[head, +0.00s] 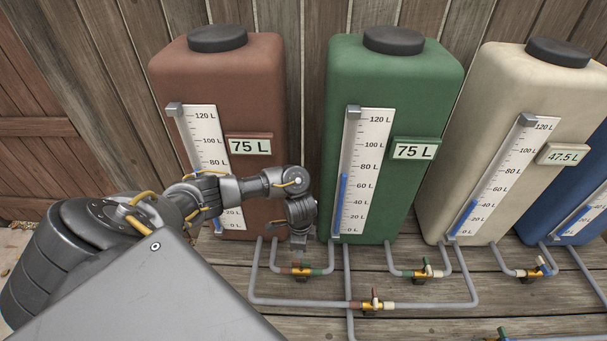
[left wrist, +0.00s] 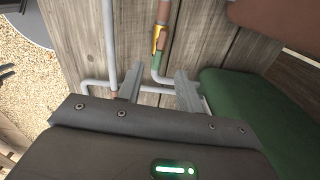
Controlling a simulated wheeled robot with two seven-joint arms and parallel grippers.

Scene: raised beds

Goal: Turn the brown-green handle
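The brown-green valve (head: 303,271) sits on the short pipe low between the brown tank (head: 262,80) and the green tank (head: 395,85). It has a yellow body with a brown sleeve on one side and a green one on the other. In the left wrist view the valve (left wrist: 158,40) lies just beyond the fingertips; the shape of its handle is hard to make out. My left gripper (head: 299,244) points down just above the valve in the head view. In the left wrist view its fingers (left wrist: 158,73) are apart with nothing held between them. My right gripper is not in view.
Both tanks read 75 L. A cream tank (head: 500,105) reading 47.5 L and a blue tank (head: 580,215) stand to the right. Other valves (head: 375,304) (head: 427,271) (head: 539,271) sit on grey pipes over the wooden deck (head: 300,325). A plank fence stands behind.

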